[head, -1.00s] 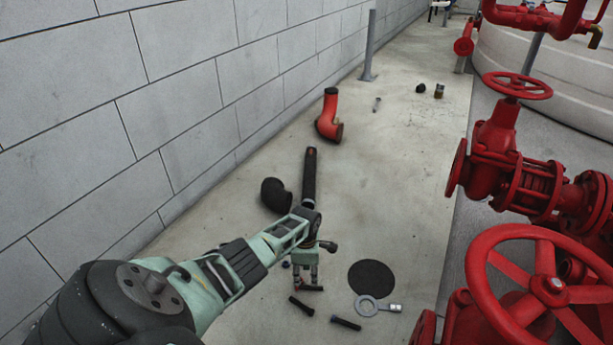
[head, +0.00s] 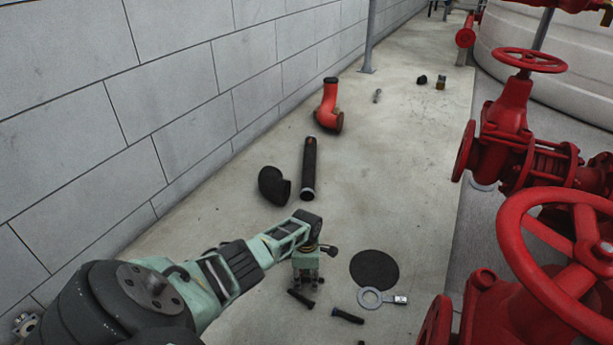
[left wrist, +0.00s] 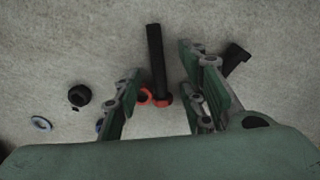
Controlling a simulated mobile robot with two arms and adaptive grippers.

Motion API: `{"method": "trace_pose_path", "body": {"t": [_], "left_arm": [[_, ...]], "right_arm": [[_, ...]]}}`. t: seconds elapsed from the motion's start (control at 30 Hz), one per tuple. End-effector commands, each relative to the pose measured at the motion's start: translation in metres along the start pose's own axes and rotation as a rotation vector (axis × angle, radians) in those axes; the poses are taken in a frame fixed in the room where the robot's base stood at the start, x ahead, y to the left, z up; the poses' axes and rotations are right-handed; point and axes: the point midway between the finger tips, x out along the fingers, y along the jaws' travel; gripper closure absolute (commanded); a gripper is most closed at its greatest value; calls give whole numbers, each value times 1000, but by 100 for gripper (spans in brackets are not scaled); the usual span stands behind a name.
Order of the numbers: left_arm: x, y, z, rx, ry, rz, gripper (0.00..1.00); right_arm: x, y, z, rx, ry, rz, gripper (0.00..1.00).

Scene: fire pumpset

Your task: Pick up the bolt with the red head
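The bolt with the red head (left wrist: 155,62) lies on the concrete floor in the left wrist view, with its black shank pointing up the picture and its red head nearest the gripper. My left gripper (left wrist: 160,72) is open, with one finger on each side of the bolt; I cannot tell whether either touches it. In the head view the left gripper (head: 305,278) points down at the floor and hides the red-headed bolt. A red ring (left wrist: 145,96) lies beside the bolt's head. My right gripper is not in view.
Dark bolts (head: 347,316) (head: 300,298) lie close to the gripper. A ring spanner (head: 371,298) and black disc (head: 374,270) are to its right. A black pipe (head: 309,168) and elbow (head: 273,186) lie beyond. Red valves (head: 500,135) stand right; a block wall (head: 180,90) runs left.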

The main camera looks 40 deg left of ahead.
Motion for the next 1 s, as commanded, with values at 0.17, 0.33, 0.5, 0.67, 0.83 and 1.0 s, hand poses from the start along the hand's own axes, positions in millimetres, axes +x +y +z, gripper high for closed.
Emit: {"method": "trace_pose_path", "body": {"t": [0.17,0.33,0.5,0.67,0.83,1.0], "left_arm": [[-1,0,0,0,0,1,63],[-1,0,0,0,0,1,74],[-1,0,0,0,0,1,89],[-1,0,0,0,0,1,100],[-1,1,0,0,-1,1,100],[-1,1,0,0,-1,1,100]], "right_arm": [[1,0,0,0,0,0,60],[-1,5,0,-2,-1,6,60],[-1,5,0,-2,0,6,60],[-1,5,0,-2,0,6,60],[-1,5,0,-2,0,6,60],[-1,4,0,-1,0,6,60]]}}
